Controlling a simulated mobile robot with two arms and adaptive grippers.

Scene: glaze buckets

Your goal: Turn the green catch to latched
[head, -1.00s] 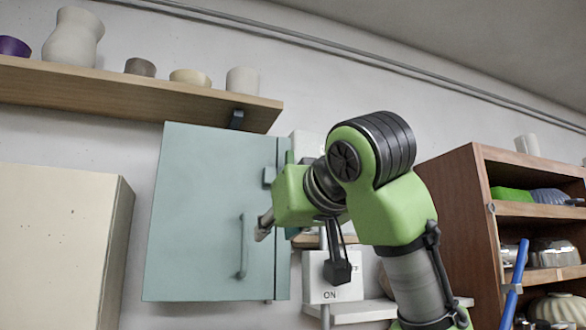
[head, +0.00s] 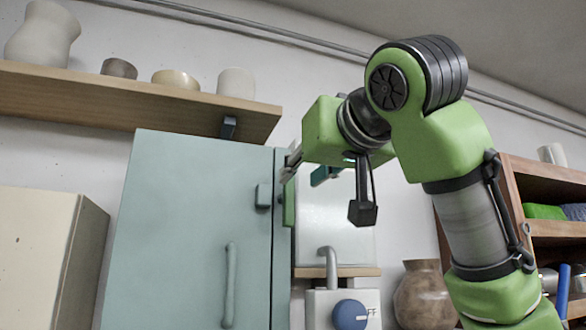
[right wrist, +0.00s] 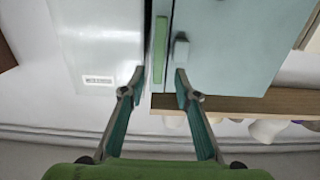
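The green catch (head: 289,203) is a narrow upright bar at the right edge of the pale teal cabinet door (head: 185,235). It also shows upright in the right wrist view (right wrist: 160,48). My right gripper (head: 291,163) is at the catch's upper end in the head view. In the right wrist view the gripper (right wrist: 159,72) is open, its fingertips either side of the catch's line, with nothing held. I cannot tell whether a finger touches it. My left gripper is out of view.
A wooden shelf (head: 130,103) with pots runs above the cabinet. A grey door handle (head: 230,285) is below left of the catch. A blue knob (head: 350,315) on a white box and a brown vase (head: 425,295) are lower right. A cream cabinet (head: 40,255) stands left.

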